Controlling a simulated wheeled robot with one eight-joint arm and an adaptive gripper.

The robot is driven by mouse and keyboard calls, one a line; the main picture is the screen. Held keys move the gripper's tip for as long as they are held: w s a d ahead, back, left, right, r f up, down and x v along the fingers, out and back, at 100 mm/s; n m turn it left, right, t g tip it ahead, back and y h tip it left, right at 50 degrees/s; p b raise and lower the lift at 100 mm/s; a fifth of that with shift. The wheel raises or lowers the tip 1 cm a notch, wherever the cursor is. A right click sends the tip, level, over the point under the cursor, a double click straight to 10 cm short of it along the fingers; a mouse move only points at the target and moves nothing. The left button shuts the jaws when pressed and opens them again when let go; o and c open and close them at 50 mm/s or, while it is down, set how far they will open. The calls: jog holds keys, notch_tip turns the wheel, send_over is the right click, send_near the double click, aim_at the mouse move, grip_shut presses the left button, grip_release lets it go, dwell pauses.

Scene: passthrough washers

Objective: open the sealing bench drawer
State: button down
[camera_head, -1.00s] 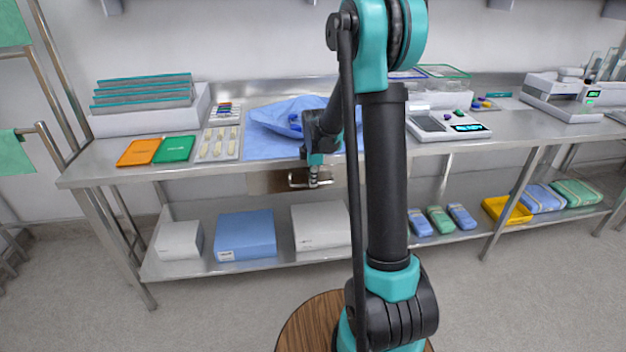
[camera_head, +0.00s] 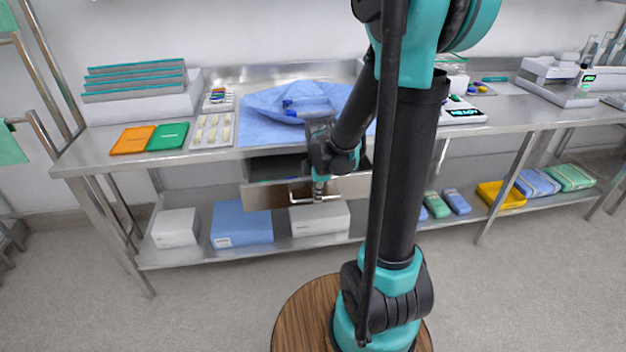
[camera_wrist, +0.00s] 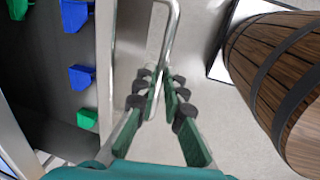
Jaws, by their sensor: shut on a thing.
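The sealing bench drawer (camera_head: 257,197) is partly open under the steel bench top, with a dark gap showing behind its front panel. Its bar handle (camera_head: 300,200) is on the front. My gripper (camera_head: 318,188) is at the handle, pointing down. In the wrist view, my gripper (camera_wrist: 160,88) has its green-padded fingers closed around the bar handle (camera_wrist: 174,28). The drawer's grey interior (camera_wrist: 35,60) shows at the left there, with blue blocks (camera_wrist: 82,77) and green blocks (camera_wrist: 87,119) inside. My arm hides part of the drawer's right side.
On the bench top (camera_head: 85,160) lie a blue drape (camera_head: 262,133), an orange folder (camera_head: 132,139) and a green folder (camera_head: 167,136). The lower shelf holds a blue box (camera_head: 242,225) and a white box (camera_head: 320,219). The floor in front is clear at left.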

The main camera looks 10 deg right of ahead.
jog(key=s, duration=1)
jog(key=shift+s, duration=0.15)
jog(key=c, duration=1.9)
grip_release()
jog(key=shift+r, duration=0.15)
jog(key=shift+s+r, duration=0.4)
jog(key=shift+r, duration=1.5)
jog(key=shift+s+r, duration=0.35)
jog(key=shift+r, duration=1.6)
jog(key=shift+s+r, duration=0.4)
jog(key=shift+r, duration=1.5)
